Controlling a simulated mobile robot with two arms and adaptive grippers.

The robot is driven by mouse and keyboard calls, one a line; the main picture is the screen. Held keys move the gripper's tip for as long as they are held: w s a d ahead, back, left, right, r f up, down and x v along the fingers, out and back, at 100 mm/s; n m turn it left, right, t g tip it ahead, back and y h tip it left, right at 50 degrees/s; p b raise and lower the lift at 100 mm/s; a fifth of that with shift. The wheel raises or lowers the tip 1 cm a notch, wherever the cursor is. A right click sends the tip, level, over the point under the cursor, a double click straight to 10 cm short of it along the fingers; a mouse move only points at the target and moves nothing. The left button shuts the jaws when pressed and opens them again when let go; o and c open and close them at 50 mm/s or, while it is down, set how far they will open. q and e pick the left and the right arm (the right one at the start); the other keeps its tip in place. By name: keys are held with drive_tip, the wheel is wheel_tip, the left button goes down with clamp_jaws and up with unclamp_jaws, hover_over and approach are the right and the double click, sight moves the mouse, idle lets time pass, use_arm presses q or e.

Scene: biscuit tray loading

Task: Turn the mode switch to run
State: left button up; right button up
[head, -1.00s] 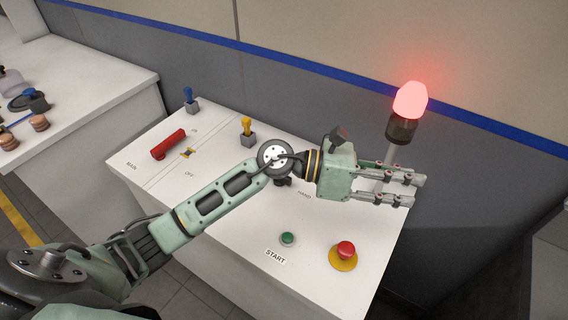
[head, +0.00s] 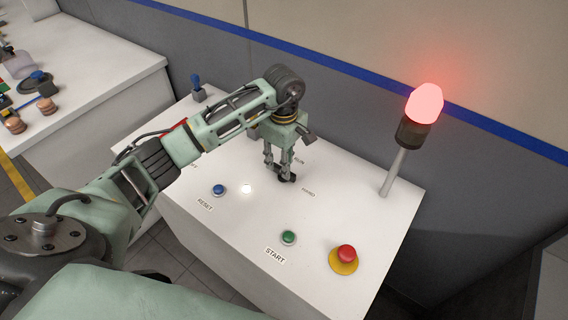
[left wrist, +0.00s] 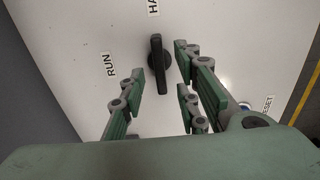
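The mode switch (head: 287,179) is a black knob on the white console top, partly covered by my left gripper in the head view. In the left wrist view the mode switch (left wrist: 158,62) has its long grip pointing toward the partly cut-off HAND label (left wrist: 153,7). The RUN label (left wrist: 111,64) is to its left. My left gripper (head: 280,169) points down over the switch. In the left wrist view its fingers (left wrist: 157,78) are spread, with the knob between or just beyond the tips; contact cannot be told. My right gripper is out of view.
The console (head: 345,205) carries a blue RESET button (head: 218,190), a green START button (head: 288,237) and a red mushroom button (head: 346,253) on yellow. A red lamp (head: 424,104) glows on a pole at the right. A blue-handled toggle (head: 197,88) stands at the back.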

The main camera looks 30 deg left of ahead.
use_arm(q)
drive_tip(key=shift+f, duration=1.45)
drive_tip(key=shift+c, duration=0.6)
clamp_jaws()
